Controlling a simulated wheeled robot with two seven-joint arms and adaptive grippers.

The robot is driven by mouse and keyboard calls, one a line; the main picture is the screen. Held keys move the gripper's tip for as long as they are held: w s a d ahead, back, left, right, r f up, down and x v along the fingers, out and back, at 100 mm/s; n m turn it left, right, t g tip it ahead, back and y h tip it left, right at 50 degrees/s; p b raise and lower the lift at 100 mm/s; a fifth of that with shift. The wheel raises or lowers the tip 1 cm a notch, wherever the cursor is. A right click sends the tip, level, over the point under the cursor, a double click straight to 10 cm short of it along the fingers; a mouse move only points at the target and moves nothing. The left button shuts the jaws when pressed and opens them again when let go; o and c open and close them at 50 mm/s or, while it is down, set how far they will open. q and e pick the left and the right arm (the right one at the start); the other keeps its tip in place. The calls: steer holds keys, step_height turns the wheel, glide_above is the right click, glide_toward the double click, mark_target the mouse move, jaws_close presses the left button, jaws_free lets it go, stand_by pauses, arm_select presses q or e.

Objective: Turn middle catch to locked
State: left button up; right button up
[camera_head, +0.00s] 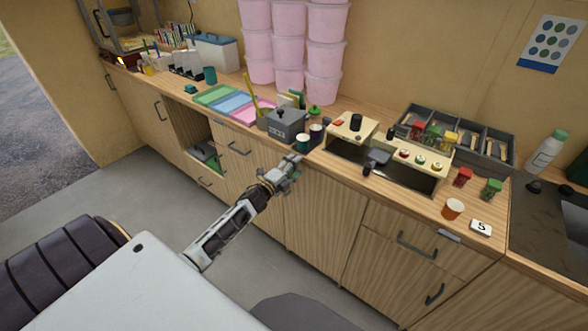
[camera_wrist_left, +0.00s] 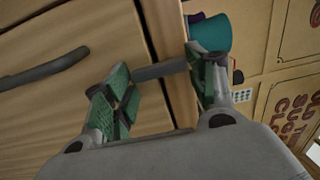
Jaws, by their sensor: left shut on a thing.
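My left gripper (camera_head: 288,167) is at the front of the counter, by the top edge of the wooden cabinet fronts. In the left wrist view its green-padded fingers (camera_wrist_left: 162,82) are on either side of a dark grey bar (camera_wrist_left: 158,70), which I take to be the middle catch. The fingers are shut on it. The bar lies across the seam near the top edge of a wooden front (camera_wrist_left: 60,110). In the head view the gripper hides this catch, and I cannot tell its locked or unlocked marking. My right gripper is not in view.
A grey box (camera_head: 283,124) and dark cups stand on the counter just behind the gripper. A similar grey bar (camera_head: 449,236) sits on the right-hand drawer. Bar handles (camera_head: 238,148) stick out from the fronts. The floor (camera_head: 190,215) before the cabinets is clear.

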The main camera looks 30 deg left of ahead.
arm_select(q)
steer(key=shift+f+m, duration=0.1)
steer(key=shift+m, duration=0.2)
steer(key=o, duration=1)
steer(key=shift+s, duration=0.2)
steer(key=shift+s+a, duration=0.15)
steer(key=shift+s, duration=1.8)
steer(key=shift+s+a, duration=0.2)
steer(key=shift+s, duration=1.7)
steer(key=shift+s+a, duration=0.15)
steer(key=shift+s, duration=1.8)
